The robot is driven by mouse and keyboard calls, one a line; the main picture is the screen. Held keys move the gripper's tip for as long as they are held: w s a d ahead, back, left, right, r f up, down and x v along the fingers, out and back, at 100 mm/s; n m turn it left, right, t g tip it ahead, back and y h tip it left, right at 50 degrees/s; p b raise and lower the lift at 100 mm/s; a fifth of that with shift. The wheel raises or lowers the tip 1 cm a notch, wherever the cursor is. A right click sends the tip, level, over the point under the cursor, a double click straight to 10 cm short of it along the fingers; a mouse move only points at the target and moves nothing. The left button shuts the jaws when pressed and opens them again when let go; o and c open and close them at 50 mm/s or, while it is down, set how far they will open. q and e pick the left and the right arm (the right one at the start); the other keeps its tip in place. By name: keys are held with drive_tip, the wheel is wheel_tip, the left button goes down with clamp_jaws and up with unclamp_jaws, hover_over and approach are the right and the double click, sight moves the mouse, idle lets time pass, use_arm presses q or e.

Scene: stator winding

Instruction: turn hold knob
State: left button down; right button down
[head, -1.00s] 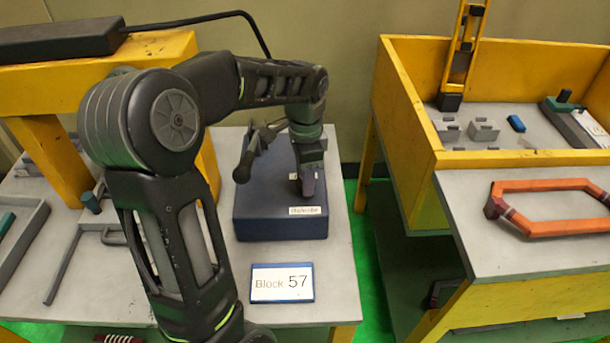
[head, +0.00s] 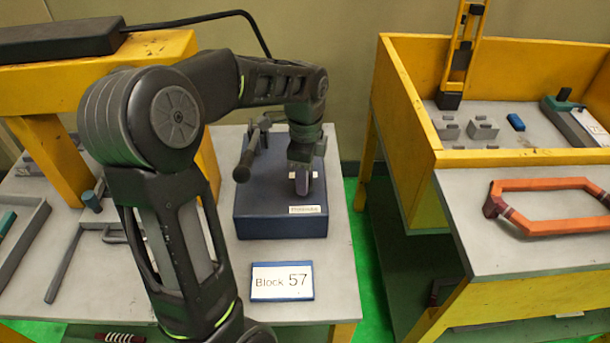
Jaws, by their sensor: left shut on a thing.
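A dark blue box (head: 262,212) with a small white label on its front edge stands on the left table. My left gripper (head: 302,183) points down at the top of this box, near its right side. It is shut on a small knob there, which the fingers mostly hide. A dark lever handle (head: 243,168) sticks out on the box's left part, beside my gripper and apart from it. My left arm crosses the left half of the view. My right gripper is not in view.
A "Block 57" sign (head: 282,282) lies in front of the box. A yellow-walled bench (head: 405,110) at the right holds grey blocks and an orange hexagonal coil (head: 545,185). A green-floored gap separates the tables. A yellow frame (head: 55,170) stands behind my arm.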

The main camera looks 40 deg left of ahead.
use_arm(q)
drive_tip(key=c, duration=0.9)
unclamp_jaws()
drive_tip(key=shift+r, duration=0.1)
wheel_tip(320, 180, up, 8)
drive_tip(key=shift+f+b, duration=0.15)
drive_tip(key=shift+b, duration=0.15)
